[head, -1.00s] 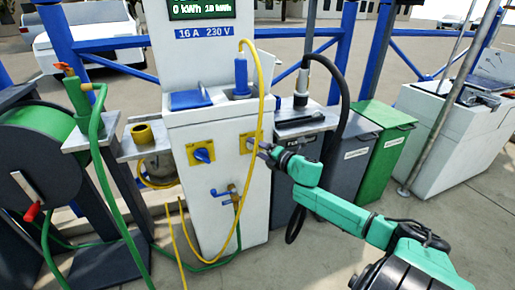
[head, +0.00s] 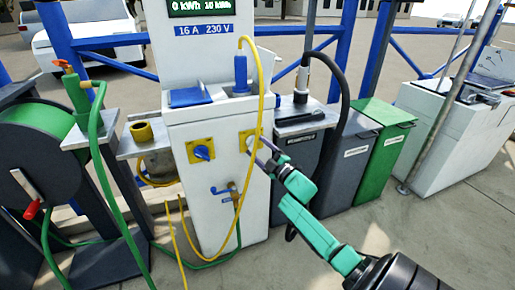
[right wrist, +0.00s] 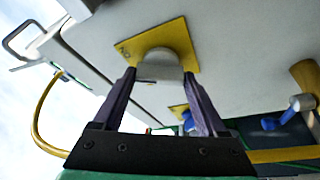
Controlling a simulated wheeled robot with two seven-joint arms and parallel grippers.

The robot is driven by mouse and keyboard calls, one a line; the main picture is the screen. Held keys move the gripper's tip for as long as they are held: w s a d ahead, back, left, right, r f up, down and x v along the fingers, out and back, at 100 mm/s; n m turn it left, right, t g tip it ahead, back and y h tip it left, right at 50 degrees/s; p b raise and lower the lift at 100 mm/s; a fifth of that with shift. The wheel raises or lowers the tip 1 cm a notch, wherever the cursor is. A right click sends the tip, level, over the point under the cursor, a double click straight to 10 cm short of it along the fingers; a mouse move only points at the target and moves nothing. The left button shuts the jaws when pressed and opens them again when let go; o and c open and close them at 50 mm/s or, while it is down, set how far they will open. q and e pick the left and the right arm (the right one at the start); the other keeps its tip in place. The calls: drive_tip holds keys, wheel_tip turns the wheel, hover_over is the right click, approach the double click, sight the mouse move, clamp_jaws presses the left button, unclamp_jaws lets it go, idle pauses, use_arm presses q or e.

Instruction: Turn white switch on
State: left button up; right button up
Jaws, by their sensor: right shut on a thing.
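The white switch (right wrist: 160,67) is a round knob on a yellow plate (right wrist: 180,38), between my fingers in the right wrist view. In the head view the switch's yellow plate (head: 243,141) is on the front of the white charging post (head: 210,125), partly hidden by a yellow cable and my gripper. My right gripper (head: 257,146) reaches in from the right and is shut on the white switch. It also shows in the right wrist view (right wrist: 160,82). The switch's exact turn angle is hard to tell. My left gripper is not in view.
A blue switch (head: 202,153) sits left of the white one. The yellow cable (head: 261,90) loops down past the white switch. A blue-handled tap (head: 222,190) is below. Grey and green bins (head: 385,150) stand right of the post. A hose reel (head: 38,150) is left.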

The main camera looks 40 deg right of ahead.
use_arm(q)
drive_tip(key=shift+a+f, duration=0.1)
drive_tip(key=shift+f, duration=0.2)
use_arm(e)
drive_tip(key=m+h, duration=0.1)
drive_tip(key=m, duration=0.2)
drive_tip(key=shift+f+m+t, duration=0.15)
drive_tip(key=shift+m+t, duration=0.25)
drive_tip(key=shift+h, duration=0.3)
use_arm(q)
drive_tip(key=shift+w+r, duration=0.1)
use_arm(e)
drive_tip(key=o, duration=1.3)
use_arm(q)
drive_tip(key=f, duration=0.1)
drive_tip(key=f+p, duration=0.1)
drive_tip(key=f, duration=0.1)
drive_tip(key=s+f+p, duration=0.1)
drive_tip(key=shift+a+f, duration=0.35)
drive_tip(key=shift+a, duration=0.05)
use_arm(e)
drive_tip(key=v, duration=1.4)
drive_tip(key=shift+s, duration=0.25)
drive_tip(key=shift+f, duration=0.2)
